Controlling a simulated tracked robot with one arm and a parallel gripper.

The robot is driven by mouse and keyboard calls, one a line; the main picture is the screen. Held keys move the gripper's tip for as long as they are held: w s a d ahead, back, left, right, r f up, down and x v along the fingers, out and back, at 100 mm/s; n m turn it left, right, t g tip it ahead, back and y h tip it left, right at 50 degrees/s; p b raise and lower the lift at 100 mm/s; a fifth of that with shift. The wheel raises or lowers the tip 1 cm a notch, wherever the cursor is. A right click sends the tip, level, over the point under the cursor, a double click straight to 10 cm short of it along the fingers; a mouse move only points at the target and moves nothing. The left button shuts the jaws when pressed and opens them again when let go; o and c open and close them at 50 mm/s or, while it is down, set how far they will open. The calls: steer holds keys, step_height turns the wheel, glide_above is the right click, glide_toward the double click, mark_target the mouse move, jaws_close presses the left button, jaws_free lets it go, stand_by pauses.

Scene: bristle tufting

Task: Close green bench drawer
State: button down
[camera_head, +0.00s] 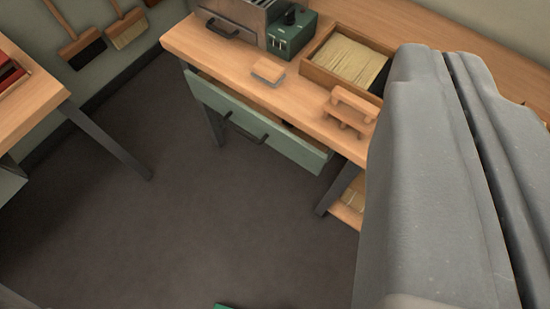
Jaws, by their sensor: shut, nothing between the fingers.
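The green bench drawer (254,125) is under the front edge of the wooden workbench (235,59). It stands partly open, with its front panel out from the bench and a dark gap above it. A dark bar handle (245,128) is on its front. Most of the drawer's inside is hidden by the bench top. A large grey part of my own arm fills the right side and covers part of the bench. My gripper's fingers do not show, and nothing of mine is seen touching the drawer.
Another table (30,101) stands at left. Brushes (80,45) hang on the wall. The floor before the drawer is clear.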

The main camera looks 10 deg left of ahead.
steer(key=w+f+n+g+h, duration=0.25)
steer(key=w+f, duration=0.25)
steer(key=f, duration=0.6)
steer(key=w+f+n+g+h, duration=0.25)
steer(key=w+f, duration=0.25)
steer(key=f, duration=0.5)
steer(key=n+t+b, duration=0.1)
steer(key=n+t, duration=0.7)
steer(key=n, duration=1.8)
glide_toward(260, 126)
steer(key=b+x, duration=0.3)
steer(key=x, duration=0.2)
steer(key=shift+s+d+b, duration=0.1)
steer(key=shift+b, duration=0.3)
steer(key=shift+b+x, duration=0.3)
steer(key=shift+x, duration=0.7)
steer(key=shift+r, duration=0.15)
